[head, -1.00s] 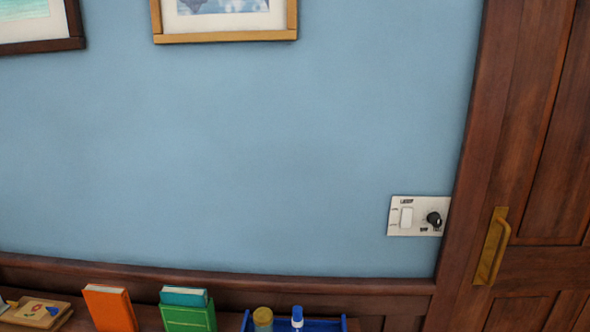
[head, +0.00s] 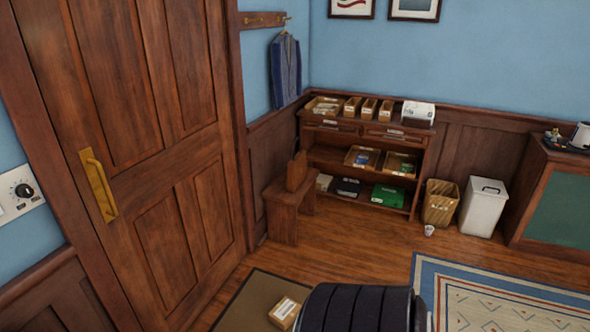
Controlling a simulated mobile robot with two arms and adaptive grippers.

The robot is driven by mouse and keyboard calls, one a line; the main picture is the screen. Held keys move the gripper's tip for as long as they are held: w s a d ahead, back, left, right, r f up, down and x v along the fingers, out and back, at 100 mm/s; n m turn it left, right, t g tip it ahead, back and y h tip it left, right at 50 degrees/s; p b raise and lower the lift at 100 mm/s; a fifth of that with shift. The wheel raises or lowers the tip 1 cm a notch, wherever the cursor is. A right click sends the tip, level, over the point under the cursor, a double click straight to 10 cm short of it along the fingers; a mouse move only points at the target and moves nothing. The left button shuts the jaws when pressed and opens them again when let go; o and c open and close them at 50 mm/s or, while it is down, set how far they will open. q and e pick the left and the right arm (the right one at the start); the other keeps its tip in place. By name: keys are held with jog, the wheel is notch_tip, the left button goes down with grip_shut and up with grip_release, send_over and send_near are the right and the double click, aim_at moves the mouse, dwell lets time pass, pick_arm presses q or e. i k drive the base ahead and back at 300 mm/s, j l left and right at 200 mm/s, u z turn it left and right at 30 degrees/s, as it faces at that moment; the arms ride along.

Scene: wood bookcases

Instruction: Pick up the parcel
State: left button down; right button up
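A small tan parcel (head: 285,312) with a white label lies on the dark doormat (head: 243,300) at the bottom of the head view, in front of the brown door. The parcel's lower edge is close to the bottom of the picture. Neither of my grippers shows in this view, so I cannot see what they hold.
A dark ribbed rounded thing (head: 360,308) stands just right of the parcel. The closed door (head: 135,130) is at left. A wooden bench (head: 285,210), bookcase (head: 424,150), wicker bin (head: 440,203) and white bin (head: 483,207) line the wall. Wood floor (head: 350,245) is clear between.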

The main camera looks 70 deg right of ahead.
aim_at(285, 313)
jog(key=k+z, duration=0.1)
jog(key=z, duration=0.7)
jog(key=k+l+z, duration=0.1)
jog(key=z, duration=0.3)
jog(key=i+l+z, duration=0.1)
jog(key=i+z, duration=0.15)
jog(key=z, duration=0.2)
jog(key=i+z, duration=0.25)
jog(key=z, duration=0.2)
